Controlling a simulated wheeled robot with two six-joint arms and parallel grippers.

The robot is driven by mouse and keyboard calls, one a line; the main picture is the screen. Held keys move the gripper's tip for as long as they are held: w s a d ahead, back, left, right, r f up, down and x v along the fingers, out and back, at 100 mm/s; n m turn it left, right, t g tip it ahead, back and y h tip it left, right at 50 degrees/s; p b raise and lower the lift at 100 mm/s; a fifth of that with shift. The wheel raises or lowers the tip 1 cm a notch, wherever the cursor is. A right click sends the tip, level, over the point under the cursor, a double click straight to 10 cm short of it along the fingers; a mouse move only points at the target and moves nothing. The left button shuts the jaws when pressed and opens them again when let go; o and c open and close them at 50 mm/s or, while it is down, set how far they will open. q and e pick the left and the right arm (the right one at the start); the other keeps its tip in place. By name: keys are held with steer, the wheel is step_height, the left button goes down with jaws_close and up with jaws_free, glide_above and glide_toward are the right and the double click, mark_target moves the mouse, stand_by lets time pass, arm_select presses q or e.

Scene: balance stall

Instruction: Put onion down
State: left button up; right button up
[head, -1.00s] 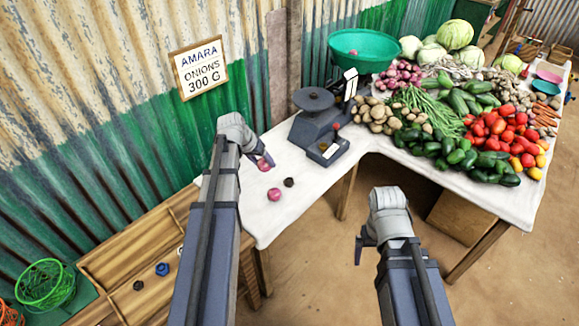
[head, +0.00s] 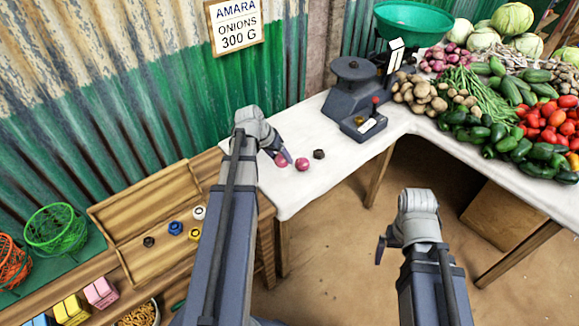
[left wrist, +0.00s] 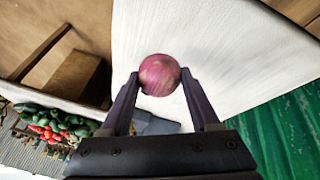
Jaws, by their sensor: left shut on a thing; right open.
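My left gripper (head: 284,157) is shut on a reddish-purple onion (head: 280,161) near the front left end of the white-covered table (head: 300,196). In the left wrist view the onion (left wrist: 159,74) sits between the fingertips of the left gripper (left wrist: 162,82), over white cloth. I cannot tell whether it touches the cloth. A second onion (head: 302,164) lies on the cloth just right of the held one. My right gripper (head: 380,248) is open and empty, in front of the table over the brown floor.
A dark weight (head: 319,154) lies right of the onions. A grey scale (head: 352,98) stands behind them. Vegetables, including tomatoes (head: 548,122), fill the table's right side. The sign (head: 235,24) reads onions 300 g.

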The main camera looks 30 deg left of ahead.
arm_select(q)
steer(key=shift+f+b, duration=3.35)
steer(key=shift+f, duration=0.55)
steer(key=shift+f, duration=0.25)
steer(key=o, duration=1.4)
steer(key=shift+r, duration=0.1)
steer(key=shift+o, duration=0.2)
steer(key=shift+p+v, duration=0.65)
steer(key=shift+v, duration=0.15)
steer(key=p+v, duration=0.9)
steer(key=v, duration=0.1)
steer(key=shift+s+r+p, duration=0.2)
steer(key=shift+r+p, duration=0.1)
steer(key=shift+r, duration=0.05)
steer(key=shift+f, duration=0.1)
